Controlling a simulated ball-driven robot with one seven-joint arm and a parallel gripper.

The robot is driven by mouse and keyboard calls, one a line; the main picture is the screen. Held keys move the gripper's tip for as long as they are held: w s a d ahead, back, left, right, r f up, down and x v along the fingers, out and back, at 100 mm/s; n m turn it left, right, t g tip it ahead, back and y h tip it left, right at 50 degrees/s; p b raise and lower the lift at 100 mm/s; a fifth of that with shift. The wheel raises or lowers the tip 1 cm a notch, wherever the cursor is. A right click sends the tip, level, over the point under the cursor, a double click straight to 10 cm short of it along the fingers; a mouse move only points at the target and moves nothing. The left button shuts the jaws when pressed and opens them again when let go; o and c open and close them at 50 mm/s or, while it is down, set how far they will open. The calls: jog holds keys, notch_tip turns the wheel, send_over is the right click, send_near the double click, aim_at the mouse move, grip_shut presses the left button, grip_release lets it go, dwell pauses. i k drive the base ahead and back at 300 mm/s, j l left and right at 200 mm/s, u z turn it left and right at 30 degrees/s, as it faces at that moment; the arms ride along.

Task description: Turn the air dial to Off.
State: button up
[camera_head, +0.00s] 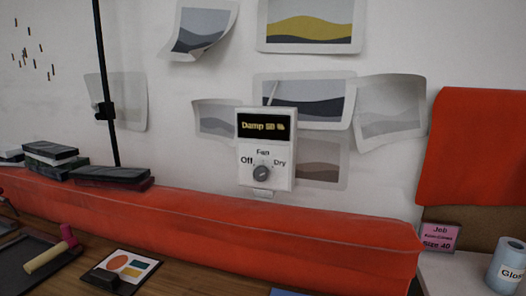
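The air dial (262,172) is a small grey round knob low on a white control box (286,180) on the wall, near the middle of the head camera view. The label Off is at the dial's upper left, Fan is above it and Dry is at its upper right. The dial's pointer is too small to tell which label it faces. A dark display (264,126) at the top of the box shows yellow text starting with "Damp"; the rest is blurred. My gripper is not in view.
A long red padded ledge (230,222) runs below the box, above a wooden bench (185,278). Dark stacked blocks (60,160) and a black pole (106,85) stand at left. A mallet (50,252) and a small palette board (122,270) lie in front. A jar (507,266) stands at right.

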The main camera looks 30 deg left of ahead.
aim_at(261, 173)
jog(key=u, duration=1.15)
jog(key=i+l, duration=0.05)
jog(key=l, duration=0.05)
